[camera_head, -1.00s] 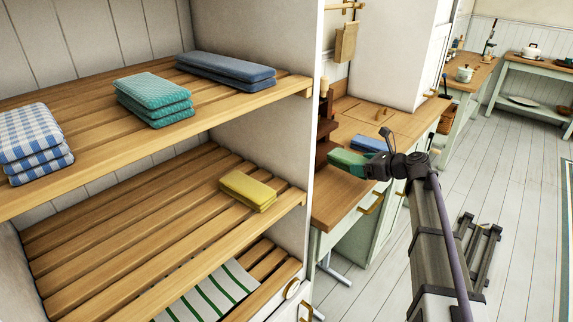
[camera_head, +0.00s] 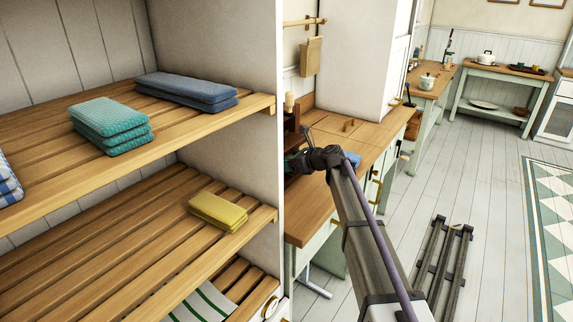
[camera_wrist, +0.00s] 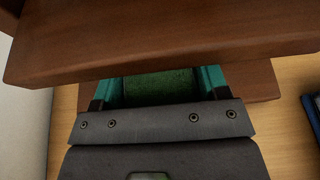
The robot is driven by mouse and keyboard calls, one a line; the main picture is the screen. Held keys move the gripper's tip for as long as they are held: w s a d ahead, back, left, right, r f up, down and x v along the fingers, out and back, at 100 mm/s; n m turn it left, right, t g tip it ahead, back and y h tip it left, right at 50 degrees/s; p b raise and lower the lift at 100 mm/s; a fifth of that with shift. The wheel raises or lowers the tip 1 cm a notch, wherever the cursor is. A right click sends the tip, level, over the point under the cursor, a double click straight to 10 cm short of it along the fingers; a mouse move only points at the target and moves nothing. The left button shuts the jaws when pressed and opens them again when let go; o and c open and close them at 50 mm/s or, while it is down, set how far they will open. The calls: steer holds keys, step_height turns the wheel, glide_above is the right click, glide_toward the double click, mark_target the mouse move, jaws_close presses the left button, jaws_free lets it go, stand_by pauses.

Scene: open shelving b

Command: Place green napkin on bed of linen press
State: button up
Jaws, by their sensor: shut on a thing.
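The green napkin (camera_wrist: 160,88) is between the two teal fingers of my gripper (camera_wrist: 159,84) in the wrist view, and the gripper is shut on it. The linen press is dark brown wood; its upper board (camera_wrist: 160,45) crosses the top of the wrist view and hides the napkin's far end. Part of its lower board, the bed (camera_wrist: 262,78), shows to the right, beyond the fingers. Whether the napkin touches the bed cannot be told. In the head view my gripper (camera_head: 294,162) is at the press (camera_head: 291,122), largely hidden by my arm.
A blue folded cloth (camera_head: 352,159) lies on the wooden counter (camera_head: 350,125) to the right of the press. Shelves at left hold teal (camera_head: 110,125), blue (camera_head: 195,90) and yellow (camera_head: 217,210) folded cloths. A white wall panel (camera_wrist: 22,120) stands close at left in the wrist view.

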steer(key=shift+w+a+f+b, duration=0.2)
steer(key=shift+a+f+b, duration=0.15)
steer(key=shift+f+b, duration=0.15)
steer(key=shift+w+a+f+b, duration=0.2)
steer(key=shift+a+f+b, duration=0.1)
steer(key=shift+f+b, duration=0.2)
steer(key=shift+r, duration=0.2)
steer(key=shift+f, duration=0.2)
steer(key=o, duration=1)
steer(key=shift+r, duration=0.1)
steer(key=shift+r+p, duration=0.3)
steer(key=shift+p, duration=0.15)
steer(key=p+v, duration=0.4)
steer(key=v, duration=0.8)
steer(key=shift+f, duration=0.15)
